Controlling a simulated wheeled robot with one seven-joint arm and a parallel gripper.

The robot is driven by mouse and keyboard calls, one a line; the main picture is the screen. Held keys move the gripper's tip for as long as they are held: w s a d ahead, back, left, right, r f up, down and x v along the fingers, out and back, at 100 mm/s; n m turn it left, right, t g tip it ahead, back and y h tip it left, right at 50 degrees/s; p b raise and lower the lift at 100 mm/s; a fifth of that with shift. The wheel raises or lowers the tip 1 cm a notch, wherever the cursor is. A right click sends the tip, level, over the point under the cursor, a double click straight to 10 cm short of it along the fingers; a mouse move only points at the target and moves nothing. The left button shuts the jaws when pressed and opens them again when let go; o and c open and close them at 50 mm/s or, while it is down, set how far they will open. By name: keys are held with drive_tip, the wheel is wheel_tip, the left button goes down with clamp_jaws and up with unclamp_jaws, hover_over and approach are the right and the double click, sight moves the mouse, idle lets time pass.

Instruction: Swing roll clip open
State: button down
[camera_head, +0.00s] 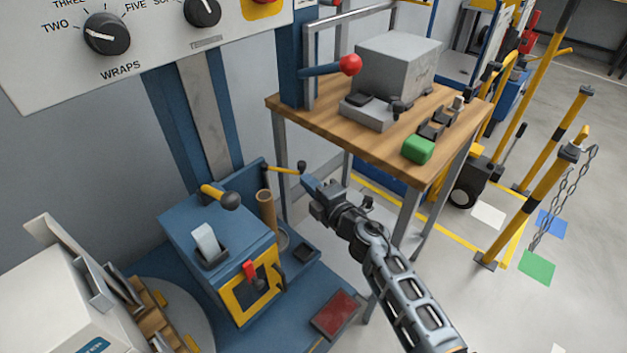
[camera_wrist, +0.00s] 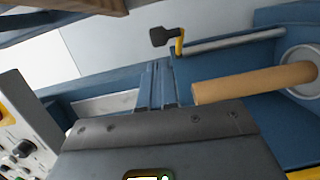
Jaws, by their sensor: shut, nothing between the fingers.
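The roll clip appears to be the short yellow arm with a black end (camera_head: 285,170), mounted at the back of the blue machine. In the wrist view its black tab (camera_wrist: 164,37) stands at the end of a grey bar, beyond my fingertips. A brown cardboard tube (camera_head: 267,208) stands near it; in the wrist view the tube (camera_wrist: 250,82) lies right of my fingers. My gripper (camera_head: 308,185) is just right of the clip in the head view. Its fingers (camera_wrist: 157,70) are shut and empty. A gap to the clip shows in the wrist view.
A wooden bench (camera_head: 375,142) with a grey box (camera_head: 397,66), a red-knobbed lever (camera_head: 349,65) and a green block (camera_head: 418,149) stands close behind my gripper. A second yellow handle (camera_head: 220,197) sits on the blue housing. Yellow posts (camera_head: 540,195) stand right; the floor there is partly clear.

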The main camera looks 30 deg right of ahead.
drive_tip(key=s+d+p, duration=0.1)
drive_tip(key=s+d, duration=0.1)
drive_tip(key=s, duration=0.8)
drive_tip(key=shift+d+r+p, duration=0.2)
drive_tip(key=shift+d+p, duration=0.05)
drive_tip(key=shift+p, duration=0.05)
